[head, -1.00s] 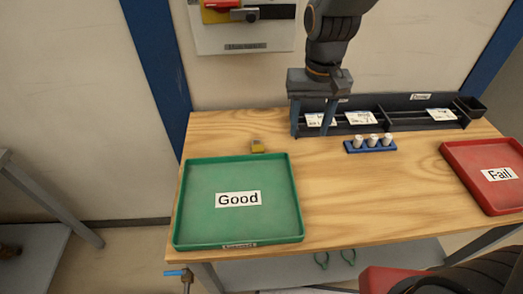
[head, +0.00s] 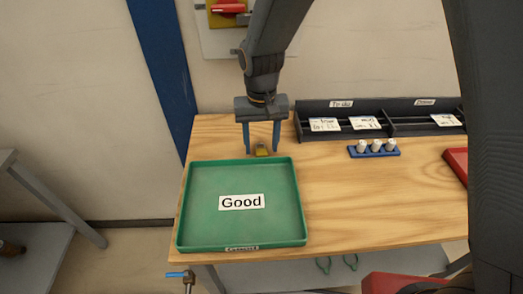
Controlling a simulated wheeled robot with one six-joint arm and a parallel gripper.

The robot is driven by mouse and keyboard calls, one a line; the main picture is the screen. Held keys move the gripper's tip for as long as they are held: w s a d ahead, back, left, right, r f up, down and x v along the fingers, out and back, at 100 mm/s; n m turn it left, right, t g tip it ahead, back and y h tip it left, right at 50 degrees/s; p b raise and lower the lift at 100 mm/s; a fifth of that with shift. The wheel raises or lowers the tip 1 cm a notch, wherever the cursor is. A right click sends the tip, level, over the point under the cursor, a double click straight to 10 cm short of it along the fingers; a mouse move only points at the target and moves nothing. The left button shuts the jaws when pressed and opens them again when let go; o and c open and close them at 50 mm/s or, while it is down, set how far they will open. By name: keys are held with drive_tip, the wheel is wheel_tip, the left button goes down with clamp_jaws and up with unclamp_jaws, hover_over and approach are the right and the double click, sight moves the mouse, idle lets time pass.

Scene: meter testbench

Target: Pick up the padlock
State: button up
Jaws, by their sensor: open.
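The padlock (head: 262,151) is a small yellow and grey block on the wooden table, just behind the back edge of the green tray. My gripper (head: 262,151) points down with its two blue-grey fingers apart, one to each side of the padlock in the head view. It is open and holds nothing. The exact depth and height of the fingertips against the padlock are hard to tell.
The green tray (head: 240,227) marked Good lies just in front. A black sorter (head: 385,129) with cards and a blue holder (head: 374,153) with white pieces stand to the right. A red tray (head: 456,165) is mostly hidden behind my arm. The wall is close behind.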

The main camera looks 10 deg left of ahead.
drive_tip(key=shift+f, duration=0.6)
drive_tip(key=c, duration=1.2)
wheel_tip(320, 180, up, 28)
drive_tip(key=b, duration=0.4)
